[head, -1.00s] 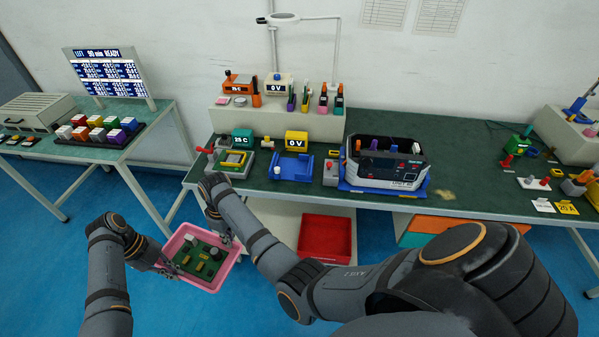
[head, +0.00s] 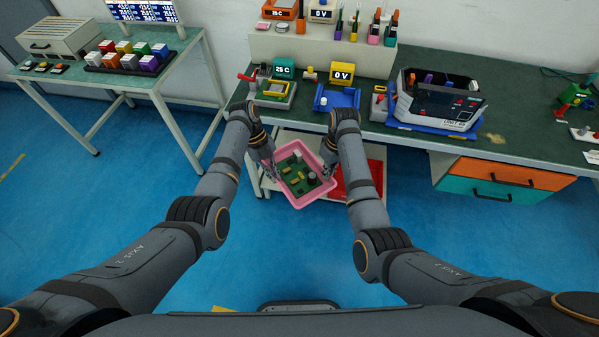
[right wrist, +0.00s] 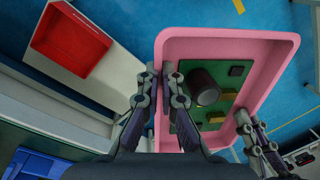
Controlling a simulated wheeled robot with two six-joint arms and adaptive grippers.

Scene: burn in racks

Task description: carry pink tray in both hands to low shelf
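The pink tray (head: 296,201) hangs between my two grippers in the head view, tilted in the picture. It carries a green circuit board (head: 291,171) with a dark cylinder, a white part and yellow parts. My left gripper (head: 272,172) is on its left wall. My right gripper (head: 327,169) is on its right wall; in the right wrist view its fingers (right wrist: 160,75) pinch the pink rim (right wrist: 225,40). The left gripper's fingers (right wrist: 250,130) show on the opposite wall. The white low shelf (head: 312,140) under the bench is partly behind the tray.
A red bin (head: 368,180) sits on the low shelf, right of the tray; it also shows in the right wrist view (right wrist: 72,45). The green bench (head: 420,75) overhangs the shelf. Orange and teal drawers (head: 505,178) stand right. Blue floor is open in front.

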